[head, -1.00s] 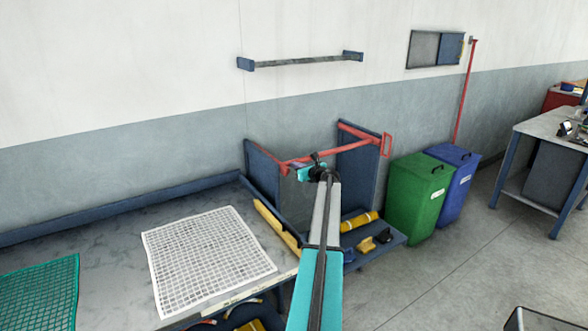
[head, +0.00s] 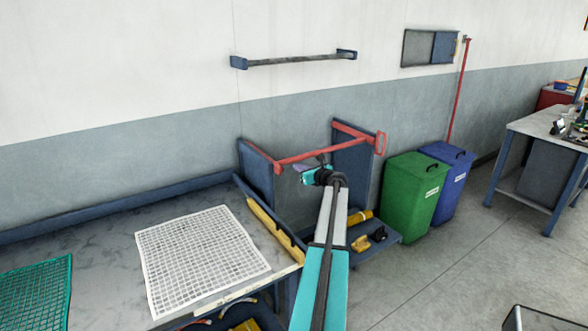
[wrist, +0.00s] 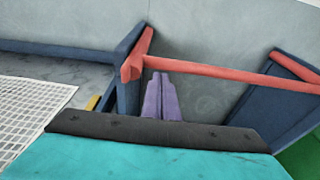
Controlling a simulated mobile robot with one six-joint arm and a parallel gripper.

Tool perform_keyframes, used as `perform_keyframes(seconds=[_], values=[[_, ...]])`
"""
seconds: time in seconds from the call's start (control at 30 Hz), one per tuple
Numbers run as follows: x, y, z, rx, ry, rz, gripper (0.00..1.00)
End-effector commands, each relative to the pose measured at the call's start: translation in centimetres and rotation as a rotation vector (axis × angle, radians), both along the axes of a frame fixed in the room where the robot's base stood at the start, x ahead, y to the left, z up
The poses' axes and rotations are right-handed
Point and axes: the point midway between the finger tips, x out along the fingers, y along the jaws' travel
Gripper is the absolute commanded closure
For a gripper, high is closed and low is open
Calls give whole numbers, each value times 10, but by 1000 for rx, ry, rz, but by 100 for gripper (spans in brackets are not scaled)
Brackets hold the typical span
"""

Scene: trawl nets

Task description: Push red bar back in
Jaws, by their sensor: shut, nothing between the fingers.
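The red bar (head: 320,152) spans the front of a stall between two dark blue side panels, with a red loop handle (head: 380,143) at its right end. In the wrist view the bar (wrist: 235,75) crosses the upper right, its left end at a red bracket on the left panel. My gripper (head: 299,168) is just below the bar near its left end in the head view. Its purple fingers (wrist: 161,82) are together and empty, with tips close under the bar in the wrist picture. I cannot tell whether they touch it.
A workbench (head: 100,230) with a white net (head: 200,258) and a green net (head: 35,295) stands at the left. Green (head: 412,195) and blue (head: 450,185) bins stand right of the stall. A low shelf (head: 385,243) holds yellow items.

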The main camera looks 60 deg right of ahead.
Motion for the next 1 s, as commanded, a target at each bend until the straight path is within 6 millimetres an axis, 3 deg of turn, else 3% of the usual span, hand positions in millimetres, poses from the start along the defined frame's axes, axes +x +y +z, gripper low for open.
perform_keyframes(seconds=[0.5, 1.0], values=[[-48, 28, 10, 0, 1, 2, 100], [-50, 30, 12, -1, 1, 4, 100]])
